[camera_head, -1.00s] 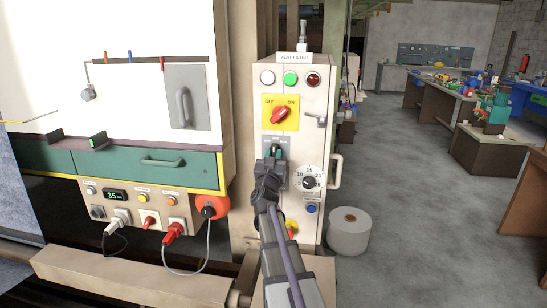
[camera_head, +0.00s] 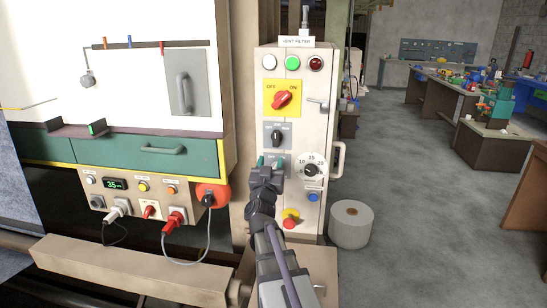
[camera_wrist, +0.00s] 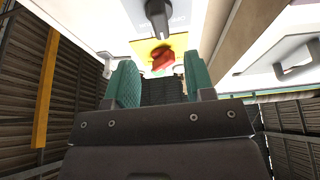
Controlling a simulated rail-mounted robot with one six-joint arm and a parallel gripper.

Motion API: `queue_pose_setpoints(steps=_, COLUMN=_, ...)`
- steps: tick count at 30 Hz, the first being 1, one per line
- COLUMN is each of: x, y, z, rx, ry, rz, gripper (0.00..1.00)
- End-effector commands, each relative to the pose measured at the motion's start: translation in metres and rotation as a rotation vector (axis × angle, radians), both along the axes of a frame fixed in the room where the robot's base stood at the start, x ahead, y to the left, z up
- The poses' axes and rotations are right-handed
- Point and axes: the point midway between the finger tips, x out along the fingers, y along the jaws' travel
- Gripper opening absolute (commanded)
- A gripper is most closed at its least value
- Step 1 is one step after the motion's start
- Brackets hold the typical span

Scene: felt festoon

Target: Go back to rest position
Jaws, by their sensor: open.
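My gripper (camera_head: 272,163) is in front of the vent filter control cabinet (camera_head: 263,205), just below a black rotary switch on a grey plate (camera_head: 278,136). Its green fingers are apart with nothing between them; the wrist view shows the open gripper (camera_wrist: 160,85) too. Above the black switch is a red OFF/ON knob (camera_head: 282,100) on a yellow plate, its handle tilted. The red knob (camera_wrist: 162,58) and the black switch (camera_wrist: 158,18) also show in the wrist view. My gripper hides part of the panel below the black switch.
A numbered dial (camera_head: 311,170) sits right of my gripper, with a red mushroom button (camera_head: 290,220) lower down. The cabinet's side handle (camera_head: 339,160) sticks out. A white roll (camera_head: 351,225) stands on the floor. Plugs and cables hang at left; open floor lies right.

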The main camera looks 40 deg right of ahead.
Motion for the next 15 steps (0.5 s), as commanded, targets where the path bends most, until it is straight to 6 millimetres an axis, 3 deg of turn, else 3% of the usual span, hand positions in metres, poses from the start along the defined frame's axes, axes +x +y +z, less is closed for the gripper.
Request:
queue_pose_setpoints(steps=4, x=-0.0103, y=0.0110, z=-0.0070, rx=0.000, ry=0.000, rz=0.000, gripper=0.49)
queue_pose_setpoints(steps=15, x=-0.0100, y=0.0112, z=-0.0058, rx=0.000, ry=0.000, rz=0.000, gripper=0.49)
